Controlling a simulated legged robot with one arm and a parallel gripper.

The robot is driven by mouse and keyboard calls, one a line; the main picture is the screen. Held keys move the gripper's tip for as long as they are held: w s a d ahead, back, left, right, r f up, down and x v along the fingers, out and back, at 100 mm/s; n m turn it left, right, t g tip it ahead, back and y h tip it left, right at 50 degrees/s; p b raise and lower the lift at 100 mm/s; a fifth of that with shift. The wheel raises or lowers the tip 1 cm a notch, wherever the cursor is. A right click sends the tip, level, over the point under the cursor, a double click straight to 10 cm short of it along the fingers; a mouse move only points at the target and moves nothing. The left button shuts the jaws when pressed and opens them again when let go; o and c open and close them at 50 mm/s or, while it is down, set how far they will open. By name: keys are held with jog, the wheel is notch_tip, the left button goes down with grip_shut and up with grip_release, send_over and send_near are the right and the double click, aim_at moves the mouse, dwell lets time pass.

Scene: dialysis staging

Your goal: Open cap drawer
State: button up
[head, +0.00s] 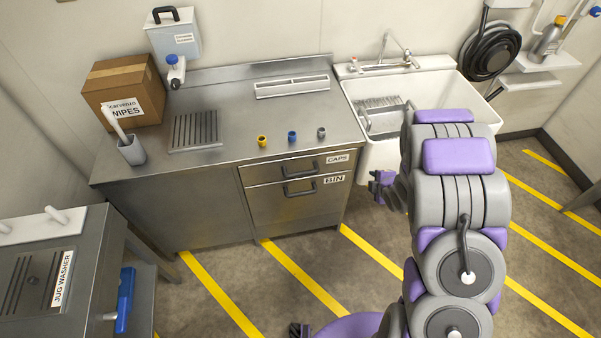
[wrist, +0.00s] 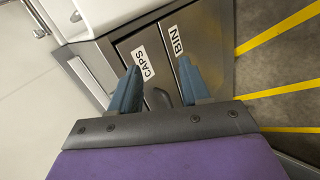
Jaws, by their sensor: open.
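The cap drawer (head: 275,171), labelled CAPS, is the upper drawer of the steel counter and looks closed. Its dark handle (head: 302,166) is in the middle of its front. In the wrist view the CAPS drawer front (wrist: 128,47) lies ahead of my gripper (wrist: 158,85), with the label beside the left finger. My gripper is open with nothing between its fingers. In the head view my gripper (head: 380,185) is right of the drawers, in front of the sink, apart from the handle. A dark handle shows partly behind the fingers in the wrist view.
The BIN drawer (head: 290,207) sits just below, closed. Yellow, blue and grey caps (head: 292,136) stand on the counter (head: 230,85) above. A sink (head: 440,90) is at right, a jug washer (head: 40,270) at front left. The striped floor before the drawers is clear.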

jog(key=s+a+f+n+t+y, duration=0.1)
jog(key=a+f+n+y, duration=0.25)
jog(key=a+f, duration=0.25)
jog(key=n+t+y+p, duration=0.1)
jog(key=n+t+y, duration=0.1)
jog(key=y, duration=0.3)
send_near(301, 174)
jog(key=shift+t, duration=0.3)
jog(key=b+x, duration=0.1)
jog(key=x, duration=0.6)
jog(key=f+b+x, duration=0.1)
jog(key=x, duration=0.3)
jog(key=shift+d+f+b, duration=0.1)
jog(key=shift+d+b, duration=0.1)
jog(key=shift+b, duration=0.15)
jog(key=shift+s, duration=0.1)
grip_shut()
